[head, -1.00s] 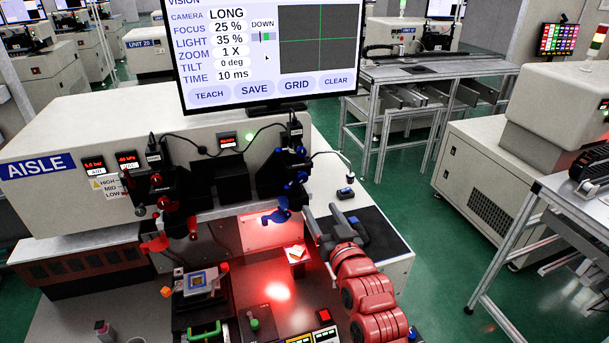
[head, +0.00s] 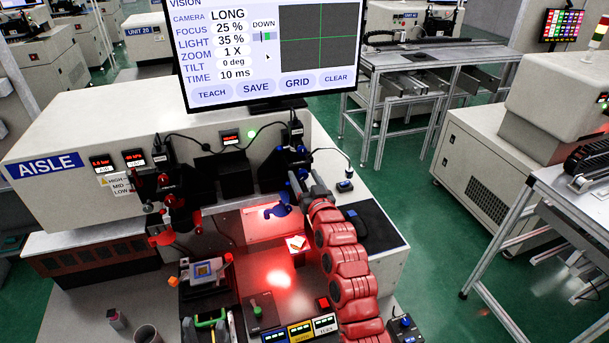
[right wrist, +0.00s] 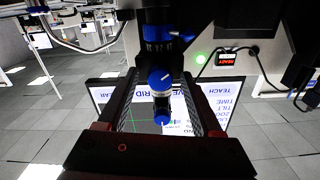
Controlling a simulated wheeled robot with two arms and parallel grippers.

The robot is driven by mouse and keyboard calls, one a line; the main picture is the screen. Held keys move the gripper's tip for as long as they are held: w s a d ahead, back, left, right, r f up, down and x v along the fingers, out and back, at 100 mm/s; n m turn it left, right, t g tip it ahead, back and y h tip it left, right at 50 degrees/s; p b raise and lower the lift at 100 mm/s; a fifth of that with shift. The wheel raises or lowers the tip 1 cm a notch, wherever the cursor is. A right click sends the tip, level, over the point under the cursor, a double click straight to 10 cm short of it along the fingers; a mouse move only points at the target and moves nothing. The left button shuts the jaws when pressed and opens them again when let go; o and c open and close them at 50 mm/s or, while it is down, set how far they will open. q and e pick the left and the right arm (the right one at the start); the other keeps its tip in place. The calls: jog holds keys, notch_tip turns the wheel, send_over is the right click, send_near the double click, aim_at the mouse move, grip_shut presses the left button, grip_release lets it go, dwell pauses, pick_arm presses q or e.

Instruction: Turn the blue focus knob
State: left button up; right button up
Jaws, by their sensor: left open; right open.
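In the head view my right gripper (head: 305,183) reaches up to the blue-marked camera unit (head: 290,160) on the right of the machine front. In the right wrist view, which looks upside down, its open fingers (right wrist: 160,108) stand left and right of a blue knob (right wrist: 160,80) with a white line. A second blue knob (right wrist: 162,120) lies below it, also between the fingers in the picture. I see gaps on both sides; contact does not show. Which knob is focus I cannot read. The monitor (head: 262,90) reads FOCUS 25 %. My left gripper is not in view.
A blue lever-like part (head: 278,207) sits just below the camera unit. A red-marked camera unit (head: 172,195) stands to the left. Below are a lit white block (head: 296,243), a fixture (head: 203,273) and a button panel (head: 300,331).

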jog(key=shift+f, duration=0.1)
grip_shut()
dwell(0.3)
